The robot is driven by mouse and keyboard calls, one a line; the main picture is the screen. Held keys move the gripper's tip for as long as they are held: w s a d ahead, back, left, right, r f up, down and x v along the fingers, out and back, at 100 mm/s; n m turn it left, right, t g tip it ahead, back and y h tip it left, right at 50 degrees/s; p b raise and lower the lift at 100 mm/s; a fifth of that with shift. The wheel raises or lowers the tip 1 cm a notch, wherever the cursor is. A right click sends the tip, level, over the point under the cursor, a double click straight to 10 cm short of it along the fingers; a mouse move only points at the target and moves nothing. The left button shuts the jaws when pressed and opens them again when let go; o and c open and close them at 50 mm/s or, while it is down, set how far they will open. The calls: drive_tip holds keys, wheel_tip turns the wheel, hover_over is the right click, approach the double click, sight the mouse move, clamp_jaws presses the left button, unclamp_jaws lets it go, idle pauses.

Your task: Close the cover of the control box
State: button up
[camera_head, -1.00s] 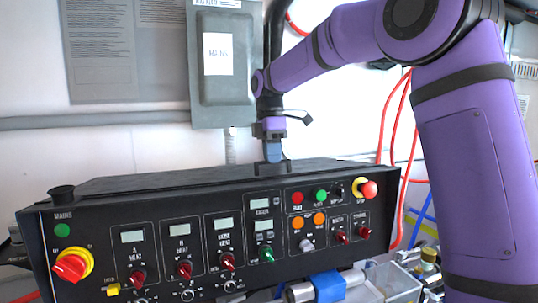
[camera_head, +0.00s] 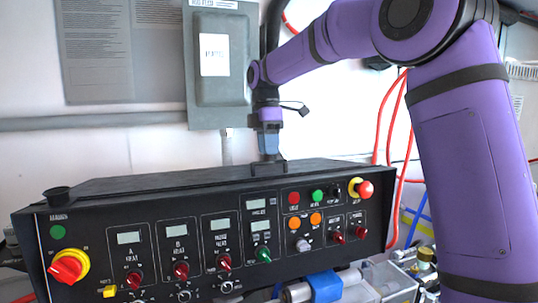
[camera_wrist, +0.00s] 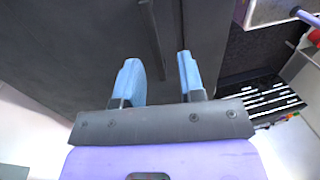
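The control box (camera_head: 150,245) is a long black box with knobs, buttons and small displays on its front. Its dark cover (camera_head: 190,176) lies across the top, low and nearly flat; I cannot tell whether it is fully seated. The cover fills much of the wrist view (camera_wrist: 70,50). A dark bar-like handle (camera_wrist: 154,40) stands out from it. My gripper (camera_head: 268,157) points down just above the cover, near the handle. In the wrist view its two blue fingers (camera_wrist: 160,75) are apart with nothing between their tips; I cannot tell whether they touch the cover.
A grey wall box (camera_head: 219,75) and a conduit (camera_head: 90,121) are behind the control box. Red hoses (camera_head: 397,130) hang at the right. A blue-banded pipe (camera_head: 325,287) and a clear container (camera_head: 395,283) are below the panel. The air above the cover's left part is clear.

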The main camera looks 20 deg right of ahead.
wheel_tip(320, 180, up, 8)
drive_tip(key=w, duration=0.1)
drive_tip(key=shift+w, duration=0.2)
drive_tip(key=shift+r, duration=0.15)
drive_tip(key=s+d+f+m+t, duration=0.15)
drive_tip(key=s+m, duration=0.35)
drive_tip(key=s, duration=0.5)
drive_tip(key=s+d+m+t, duration=0.2)
drive_tip(key=s+m, duration=0.2)
drive_tip(key=s, duration=0.6)
drive_tip(key=s+d+f+m+t, duration=0.3)
drive_tip(key=s+f+m, duration=0.6)
drive_tip(key=s, duration=0.7)
drive_tip(key=shift+f+t, duration=0.45)
drive_tip(key=shift+f, duration=1.25)
drive_tip(key=shift+d, duration=0.1)
